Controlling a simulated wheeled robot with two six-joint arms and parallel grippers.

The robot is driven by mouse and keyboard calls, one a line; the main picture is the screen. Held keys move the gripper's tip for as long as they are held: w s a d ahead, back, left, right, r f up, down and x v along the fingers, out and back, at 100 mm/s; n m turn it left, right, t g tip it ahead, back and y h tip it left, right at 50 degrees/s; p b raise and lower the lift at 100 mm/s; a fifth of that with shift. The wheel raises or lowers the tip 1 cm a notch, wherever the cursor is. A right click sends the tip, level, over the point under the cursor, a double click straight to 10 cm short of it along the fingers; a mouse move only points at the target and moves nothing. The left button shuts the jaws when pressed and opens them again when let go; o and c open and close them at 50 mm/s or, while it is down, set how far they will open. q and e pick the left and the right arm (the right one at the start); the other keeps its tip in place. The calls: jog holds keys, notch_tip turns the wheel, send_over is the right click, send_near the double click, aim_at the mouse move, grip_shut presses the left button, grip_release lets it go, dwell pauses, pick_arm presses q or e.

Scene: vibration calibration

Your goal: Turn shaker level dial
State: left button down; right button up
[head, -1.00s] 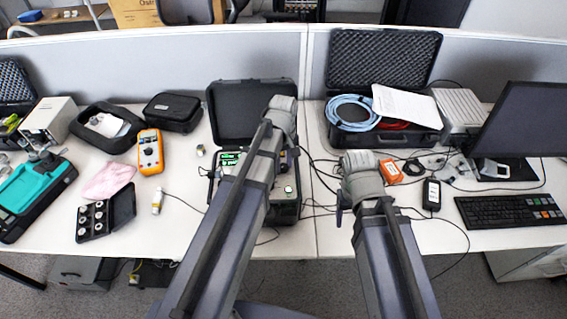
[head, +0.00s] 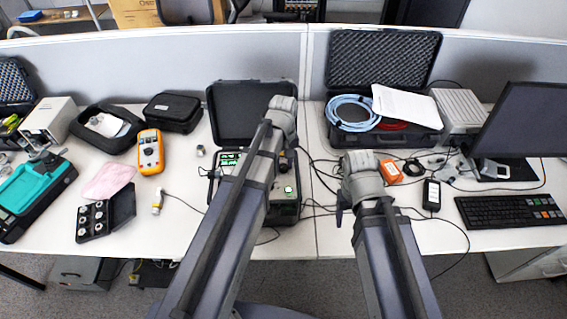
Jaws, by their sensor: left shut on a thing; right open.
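The shaker unit (head: 290,207) is the open black case at the middle of the desk, with its lid raised behind it and small green lit areas on its panel. My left arm crosses over it and covers much of the panel. A dark part of my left gripper (head: 284,161) shows beside the arm, low over the panel. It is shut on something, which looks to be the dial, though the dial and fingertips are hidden. My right gripper (head: 341,212) is mostly hidden by its own wrist, right of the case. It is open, and nothing shows in it.
An open case with blue cable (head: 352,112) and papers (head: 405,104) stands behind my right wrist. An orange box (head: 390,171), a black adapter (head: 431,195) and loose cables lie right of it. A yellow multimeter (head: 150,152) and a dark sensor case (head: 122,208) lie left.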

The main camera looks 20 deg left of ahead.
aim_at(283, 166)
pick_arm(q)
jog(key=m, duration=0.5)
jog(key=shift+m, duration=0.3)
jog(key=m, duration=0.4)
jog(key=shift+m, duration=0.7)
jog(key=c, duration=0.5)
grip_release()
jog(key=shift+r, duration=0.1)
notch_tip(283, 166, up, 8)
jog(key=p, duration=0.8)
